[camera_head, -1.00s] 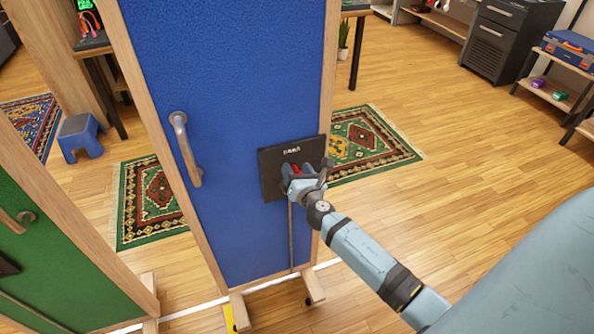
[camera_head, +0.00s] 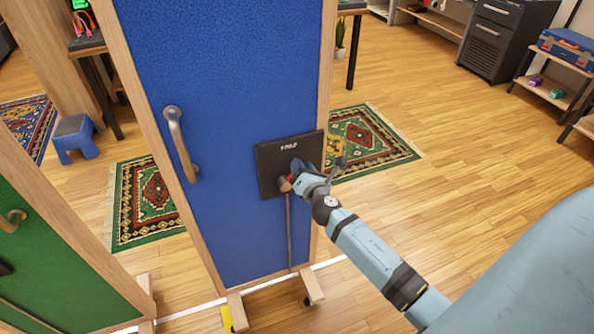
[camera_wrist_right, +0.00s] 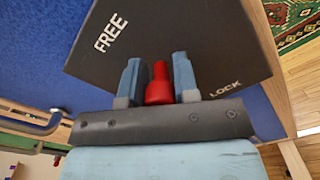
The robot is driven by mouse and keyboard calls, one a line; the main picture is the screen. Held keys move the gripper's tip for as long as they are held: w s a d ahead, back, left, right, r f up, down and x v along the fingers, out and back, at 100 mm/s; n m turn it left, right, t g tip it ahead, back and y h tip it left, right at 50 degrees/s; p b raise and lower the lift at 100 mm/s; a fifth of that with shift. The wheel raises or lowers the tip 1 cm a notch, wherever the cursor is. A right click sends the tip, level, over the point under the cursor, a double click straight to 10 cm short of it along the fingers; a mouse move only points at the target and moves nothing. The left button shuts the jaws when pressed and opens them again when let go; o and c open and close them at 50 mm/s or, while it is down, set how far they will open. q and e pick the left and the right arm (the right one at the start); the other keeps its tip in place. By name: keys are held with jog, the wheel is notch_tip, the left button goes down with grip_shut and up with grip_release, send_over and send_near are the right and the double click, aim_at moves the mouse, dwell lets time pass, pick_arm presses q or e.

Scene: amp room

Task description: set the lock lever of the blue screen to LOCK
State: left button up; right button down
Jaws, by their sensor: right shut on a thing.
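The blue screen (camera_head: 225,90) stands upright in a wooden frame. A black plate (camera_head: 268,184) is on its lower right part. In the right wrist view the plate (camera_wrist_right: 185,28) is marked FREE at the upper left and LOCK at the lower right. The red lock lever (camera_wrist_right: 159,84) lies between the two blue fingers of my right gripper (camera_wrist_right: 157,80), which is shut on it. In the head view my right gripper (camera_head: 298,172) is at the plate and hides most of the lever. I cannot tell exactly which mark the lever points at. My left gripper is not in view.
A curved handle (camera_head: 181,145) is on the blue screen's left side. A green screen (camera_head: 55,235) stands close at the left. Patterned rugs (camera_head: 367,145) lie behind. The wooden floor at the right (camera_head: 460,160) is clear. A thin rod (camera_head: 289,232) runs down below the plate.

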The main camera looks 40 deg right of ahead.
pick_arm(q)
jog(key=b, duration=0.2)
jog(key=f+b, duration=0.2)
jog(key=b, duration=0.1)
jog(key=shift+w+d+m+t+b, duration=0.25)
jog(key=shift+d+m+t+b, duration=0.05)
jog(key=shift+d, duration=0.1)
pick_arm(e)
jog(key=d+f+m, duration=0.3)
jog(key=f+m, duration=0.3)
jog(key=m, duration=0.4)
jog(key=shift+s+d+f+m, duration=0.15)
jog(key=shift+s+d+m, duration=0.2)
jog(key=shift+s, duration=0.1)
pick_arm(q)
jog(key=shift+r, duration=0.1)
pick_arm(e)
jog(key=c, duration=0.9)
grip_release()
jog(key=shift+f, duration=0.1)
jog(key=shift+o, duration=0.2)
jog(key=shift+s, duration=0.1)
